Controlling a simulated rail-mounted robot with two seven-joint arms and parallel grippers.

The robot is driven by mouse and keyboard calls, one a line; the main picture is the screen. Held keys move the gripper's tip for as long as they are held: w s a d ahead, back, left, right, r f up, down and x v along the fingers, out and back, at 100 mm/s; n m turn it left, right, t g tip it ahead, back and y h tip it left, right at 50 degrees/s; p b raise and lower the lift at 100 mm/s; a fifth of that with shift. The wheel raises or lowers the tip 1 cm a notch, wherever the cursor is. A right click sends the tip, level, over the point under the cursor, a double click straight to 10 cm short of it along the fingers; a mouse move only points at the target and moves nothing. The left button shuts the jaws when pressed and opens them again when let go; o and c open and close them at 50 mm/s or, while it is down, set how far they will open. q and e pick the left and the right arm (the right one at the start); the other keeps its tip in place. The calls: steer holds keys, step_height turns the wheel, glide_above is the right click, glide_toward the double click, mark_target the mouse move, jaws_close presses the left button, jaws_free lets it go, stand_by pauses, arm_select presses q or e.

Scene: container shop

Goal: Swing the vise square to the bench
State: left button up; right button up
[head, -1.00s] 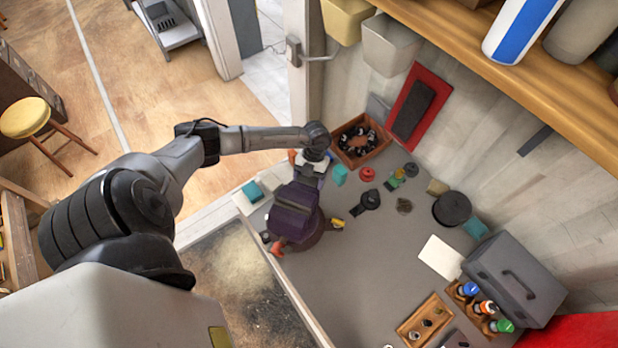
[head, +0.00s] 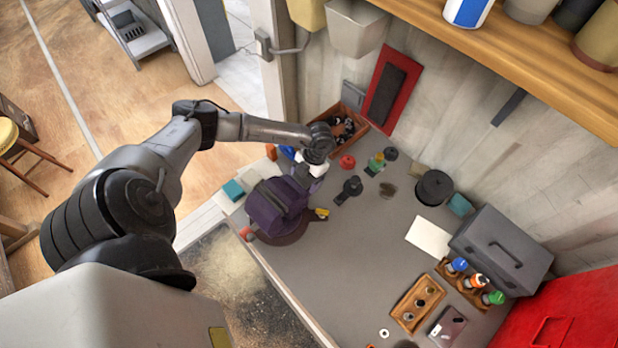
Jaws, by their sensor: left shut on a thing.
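The purple vise (head: 268,209) stands on a round brownish base at the left end of the grey bench (head: 350,265), near its front edge. Its body lies at an angle to that edge, with one end toward the lower left. A small yellow piece (head: 321,214) shows at the right side of the base. My left gripper (head: 306,178) is at the vise's upper right end and is shut on it; the fingertips are mostly hidden by the wrist. My right gripper is not in view.
A wooden bin (head: 352,114) stands behind the gripper, close to the wrist. Red and black small items and a black round pot (head: 434,188) lie to the right. A grey toolbox (head: 500,248) is farther right. The middle of the bench is clear.

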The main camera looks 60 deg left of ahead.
arm_select(q)
steer(key=shift+w+d+m, duration=0.1)
steer(key=shift+d+m, duration=0.2)
stand_by(0.4)
steer(key=o, duration=1.2)
steer(key=shift+o, duration=0.2)
steer(key=shift+r, duration=0.1)
steer(key=b+v, duration=0.3)
steer(key=v, duration=1)
steer(key=shift+w+r, duration=0.25)
steer(key=shift+r, duration=0.1)
steer(key=shift+d, duration=0.15)
